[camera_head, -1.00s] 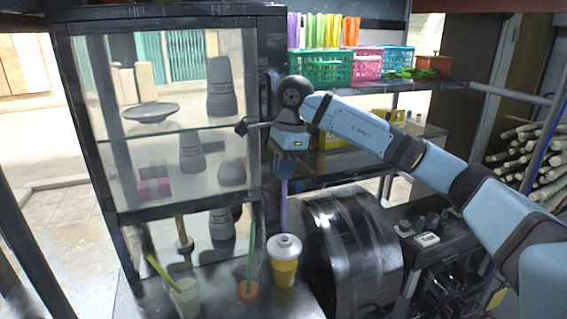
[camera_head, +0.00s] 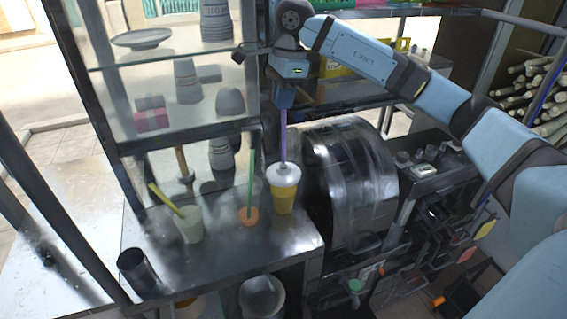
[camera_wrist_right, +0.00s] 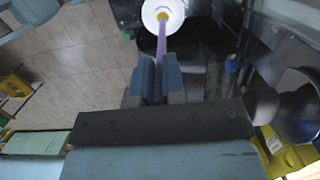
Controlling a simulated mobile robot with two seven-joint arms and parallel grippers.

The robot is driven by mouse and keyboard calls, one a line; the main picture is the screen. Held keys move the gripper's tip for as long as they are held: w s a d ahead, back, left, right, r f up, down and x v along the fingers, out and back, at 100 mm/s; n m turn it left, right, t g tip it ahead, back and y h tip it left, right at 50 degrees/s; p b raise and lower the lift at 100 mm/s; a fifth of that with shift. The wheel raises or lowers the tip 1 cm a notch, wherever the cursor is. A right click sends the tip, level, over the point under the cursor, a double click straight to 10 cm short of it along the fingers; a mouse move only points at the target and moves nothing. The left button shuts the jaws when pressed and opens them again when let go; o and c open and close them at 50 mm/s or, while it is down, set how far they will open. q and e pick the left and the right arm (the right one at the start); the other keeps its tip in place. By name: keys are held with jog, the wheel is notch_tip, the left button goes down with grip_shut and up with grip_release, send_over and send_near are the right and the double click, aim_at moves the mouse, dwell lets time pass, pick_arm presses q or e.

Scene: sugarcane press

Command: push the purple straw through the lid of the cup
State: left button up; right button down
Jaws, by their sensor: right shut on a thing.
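The yellow cup (camera_head: 284,199) with a white domed lid (camera_head: 282,174) stands upright on the metal counter in the head view. The purple straw (camera_head: 284,136) is upright above it, its lower end at the top of the lid. I cannot tell whether the tip has entered. My right gripper (camera_head: 284,100) is shut on the straw's upper part, well above the lid. In the right wrist view the straw (camera_wrist_right: 161,48) runs from between the fingers (camera_wrist_right: 154,84) to the yellow centre of the white lid (camera_wrist_right: 152,14). My left gripper is not in view.
An orange cup with a green straw (camera_head: 249,217) and a pale cup with a yellow straw (camera_head: 190,226) stand left of the yellow cup. A dark metal cup (camera_head: 137,271) is at front left. A glass cabinet (camera_head: 115,90) stands behind; a dark drum-shaped machine (camera_head: 350,185) is close right.

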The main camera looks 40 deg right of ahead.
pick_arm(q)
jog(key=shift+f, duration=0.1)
pick_arm(e)
jog(key=shift+f, duration=0.1)
jog(key=b, duration=0.6)
send_over(283, 162)
jog(key=shift+w+d+f, duration=0.1)
jog(key=shift+f, duration=2)
jog(key=shift+w+f, duration=0.1)
jog(key=shift+f, duration=1.95)
jog(key=shift+f+b, duration=1.95)
jog(key=shift+f, duration=1.35)
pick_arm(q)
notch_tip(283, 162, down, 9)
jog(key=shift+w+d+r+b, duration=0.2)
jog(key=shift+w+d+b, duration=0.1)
pick_arm(e)
jog(key=shift+f, duration=0.15)
jog(key=c, duration=1.1)
grip_release()
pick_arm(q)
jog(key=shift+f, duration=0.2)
